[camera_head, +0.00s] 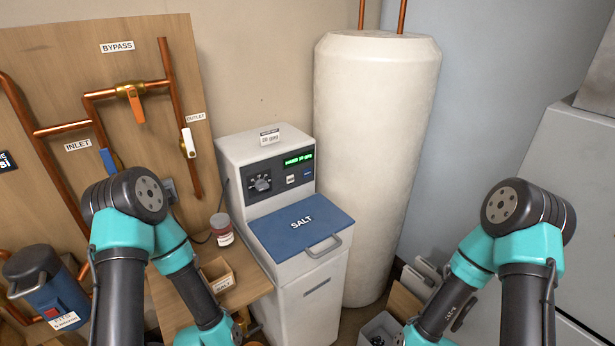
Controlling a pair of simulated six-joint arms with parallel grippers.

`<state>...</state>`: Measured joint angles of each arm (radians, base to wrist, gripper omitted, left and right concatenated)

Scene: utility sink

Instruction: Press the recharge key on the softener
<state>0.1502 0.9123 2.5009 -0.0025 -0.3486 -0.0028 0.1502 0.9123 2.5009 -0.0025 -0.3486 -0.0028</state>
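The softener (312,285) is a white cabinet in the middle of the head view, with a blue lid (275,228) marked SALT that lies closed. Its dark control panel (276,185) has a round dial (262,183), a lit green display (299,159), a pale key (291,179) and a blue key (307,174). The lettering on the keys is too small to read, so I cannot tell which is recharge. Nothing touches the panel. My arms reach down on either side of the cabinet. Both grippers are below the picture's edge.
A tall white tank (372,150) stands right behind the softener. A wooden side table (245,290) at left holds a red-labelled jar (221,228) and a small open box (217,276). Copper pipes with valves cover the left board (60,50). A grey bin (378,330) sits low at right.

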